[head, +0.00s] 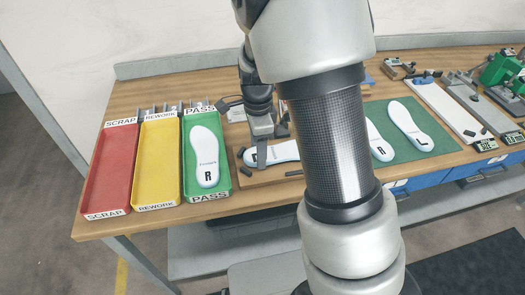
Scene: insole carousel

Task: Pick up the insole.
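A white insole (283,152) lies on a wooden board (262,177) near the middle of the table in the head view. A dark letter shows near its left end, and my arm hides its right part. My gripper (262,160) points down over the left part of this insole. A grey finger overlaps the insole in the picture; whether it touches, and whether the fingers are open or shut, cannot be told. Another white insole (205,155), marked R, lies in the green PASS tray (221,182). Two more, R (379,143) and L (410,125), lie on a green mat (436,144).
A red SCRAP tray (107,170) and a yellow REWORK tray (157,165) stand left of the green tray. Small dark blocks (247,171) lie on the board. Measuring tools and a green device (503,70) crowd the right end. A wall closes off the back.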

